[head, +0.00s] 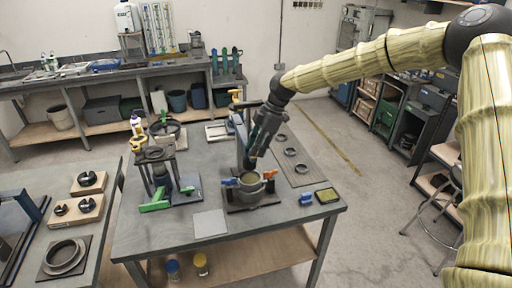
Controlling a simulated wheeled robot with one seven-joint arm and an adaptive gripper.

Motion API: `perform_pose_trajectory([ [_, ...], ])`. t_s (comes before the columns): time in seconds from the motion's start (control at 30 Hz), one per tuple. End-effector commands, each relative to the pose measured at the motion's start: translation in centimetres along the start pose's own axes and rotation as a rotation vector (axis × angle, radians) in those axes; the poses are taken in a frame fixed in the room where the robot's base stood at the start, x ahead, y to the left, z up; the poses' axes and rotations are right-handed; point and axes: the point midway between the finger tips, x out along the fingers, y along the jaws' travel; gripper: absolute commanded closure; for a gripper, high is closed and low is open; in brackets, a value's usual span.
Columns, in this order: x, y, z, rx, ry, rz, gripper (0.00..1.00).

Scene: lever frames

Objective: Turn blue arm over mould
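A round grey mould (250,188) stands on a dark square base near the front of the middle table. A short blue handle (228,182) sticks out at its left side, and an orange handle (270,175) stands at its right. A blue-grey upright part (241,135) rises behind the mould, partly hidden by my gripper; I cannot tell how it joins the mould. My gripper (250,163) points down just above and behind the mould's rim. Its fingertips are small and dark here, so I cannot tell whether they are open or touching anything.
A stand with a green handle (155,206) is left of the mould. A flat grey plate (210,223) lies in front. A board with rings (293,158), a blue piece (306,199) and a small tray (327,195) are to the right. Another table is at far left.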

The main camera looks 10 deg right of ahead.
Motion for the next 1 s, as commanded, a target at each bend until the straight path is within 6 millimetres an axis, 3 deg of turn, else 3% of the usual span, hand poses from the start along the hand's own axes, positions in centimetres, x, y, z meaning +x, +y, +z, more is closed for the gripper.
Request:
perform_pose_trajectory([
  [0.23,0.0,0.0,-0.2,-0.002,0.001,-0.002,0.73],
  [0.37,-1.1,0.0,-0.2,-0.001,0.001,-0.001,0.73],
  [0.8,-8.6,0.0,0.0,0.000,0.002,0.001,0.73],
  [1.0,-11.1,0.1,0.1,-0.001,0.002,0.001,0.73],
])
